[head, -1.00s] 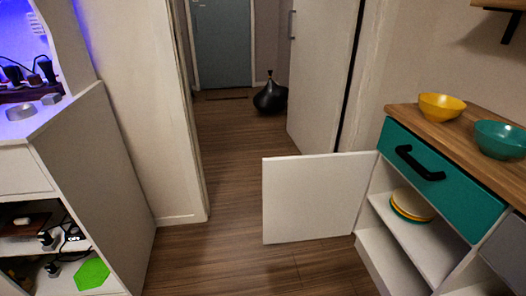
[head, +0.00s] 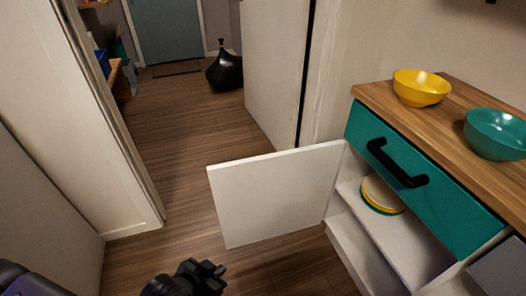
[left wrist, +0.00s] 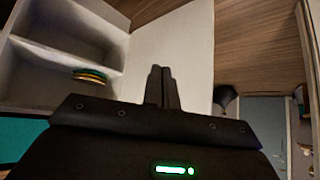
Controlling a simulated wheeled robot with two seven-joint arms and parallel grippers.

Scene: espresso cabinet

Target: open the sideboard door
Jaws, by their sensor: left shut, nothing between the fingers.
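The sideboard (head: 365,262) stands at the right in the head view. Its white door (head: 278,196) stands wide open, swung out to the left, and the shelves behind it are exposed. The door also shows in the left wrist view (left wrist: 190,50), beyond my fingers. My left gripper (head: 208,272) is at the bottom of the head view, on the near side of the door and apart from it in that picture. In the left wrist view its fingers (left wrist: 161,84) are together with nothing between them. My right gripper is in neither view.
A stack of plates (head: 382,195) lies on the upper shelf. A teal drawer (head: 420,178) with a black handle is above it. Yellow (head: 421,88) and teal (head: 497,134) bowls stand on the wooden top. A black vase (head: 225,70) stands on the floor behind. Floor left of the door is clear.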

